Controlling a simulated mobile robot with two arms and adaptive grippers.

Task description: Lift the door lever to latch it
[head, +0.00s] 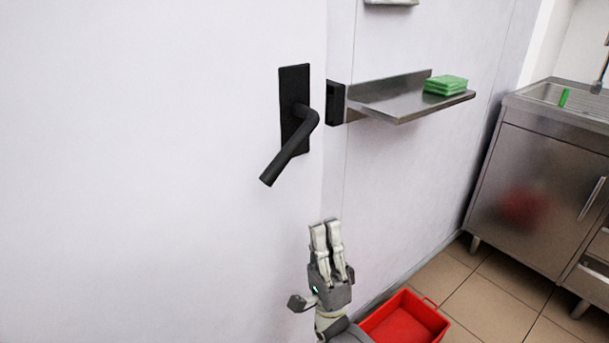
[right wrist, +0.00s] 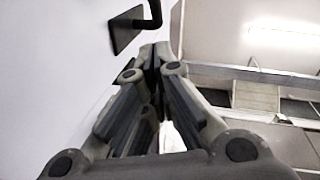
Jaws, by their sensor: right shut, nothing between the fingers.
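The black door lever (head: 289,147) sits on a black backplate (head: 294,85) on the white door (head: 180,170). Its handle slopes down to the left. My right gripper (head: 325,222) is below the lever and a little to its right, fingers pointing up, shut and empty. It is apart from the lever. In the right wrist view the lever (right wrist: 154,14) and its backplate (right wrist: 126,30) show at the top, beyond the fingertips (right wrist: 155,48). My left gripper is not in view.
A black strike box (head: 336,102) is on the frame right of the lever. A steel shelf (head: 400,101) with green sponges (head: 446,85) juts from the wall. A red crate (head: 405,320) lies on the floor beside my right arm. A steel sink cabinet (head: 530,190) stands at the right.

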